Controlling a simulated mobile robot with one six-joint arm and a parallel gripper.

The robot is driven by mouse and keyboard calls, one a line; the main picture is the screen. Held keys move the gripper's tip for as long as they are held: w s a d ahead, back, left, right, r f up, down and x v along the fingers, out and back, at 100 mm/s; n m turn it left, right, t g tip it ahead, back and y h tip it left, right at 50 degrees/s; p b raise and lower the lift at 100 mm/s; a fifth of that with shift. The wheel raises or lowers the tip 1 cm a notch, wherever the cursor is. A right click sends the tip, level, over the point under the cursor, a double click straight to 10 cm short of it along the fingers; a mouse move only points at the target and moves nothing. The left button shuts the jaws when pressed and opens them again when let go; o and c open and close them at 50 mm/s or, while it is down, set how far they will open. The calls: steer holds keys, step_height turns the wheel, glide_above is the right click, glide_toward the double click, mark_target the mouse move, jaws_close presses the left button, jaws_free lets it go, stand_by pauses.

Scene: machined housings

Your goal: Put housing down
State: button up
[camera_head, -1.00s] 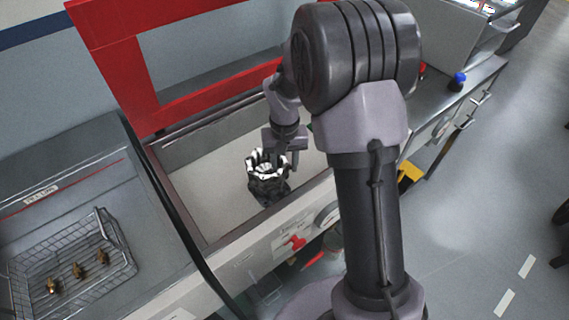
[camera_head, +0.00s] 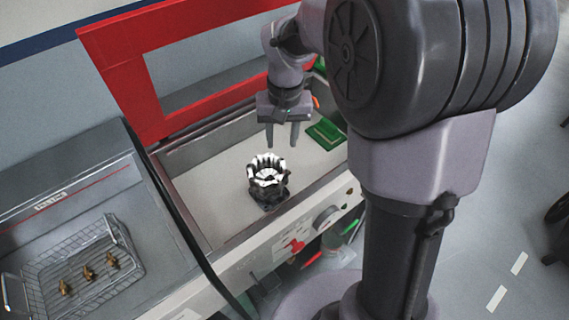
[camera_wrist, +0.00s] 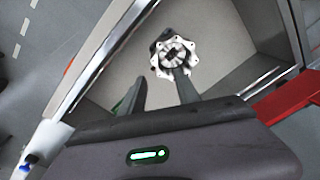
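The housing (camera_head: 268,181), a dark body with a white scalloped rim, stands upright on the light floor of an open basin (camera_head: 213,215). In the wrist view the housing (camera_wrist: 174,58) shows from above, with a flanged ring and a dark centre. My gripper (camera_head: 283,143) is open and empty, behind and slightly right of the housing in the head view, apart from it. In the wrist view the two fingers of my gripper (camera_wrist: 158,84) are spread, and one fingertip overlaps the housing's near edge in the picture.
A red frame (camera_head: 125,75) stands along the basin's back edge. A wire basket (camera_head: 122,234) with several brass parts is at left. The basin's left floor is clear.

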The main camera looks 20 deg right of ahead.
steer(key=s+a+r+t, duration=0.1)
steer(key=s+a+r, duration=0.1)
steer(key=s, duration=0.5)
steer(key=s+a+r+m+t+y, duration=0.1)
steer(key=s+a+r+t, duration=0.1)
steer(key=s+r, duration=0.2)
steer(key=s+a+r+t, duration=0.2)
steer(key=s+r, duration=0.2)
steer(key=s, duration=0.6)
steer(key=shift+a+m+y, duration=0.25)
steer(key=shift+m+y, duration=0.05)
steer(key=shift+y, duration=0.1)
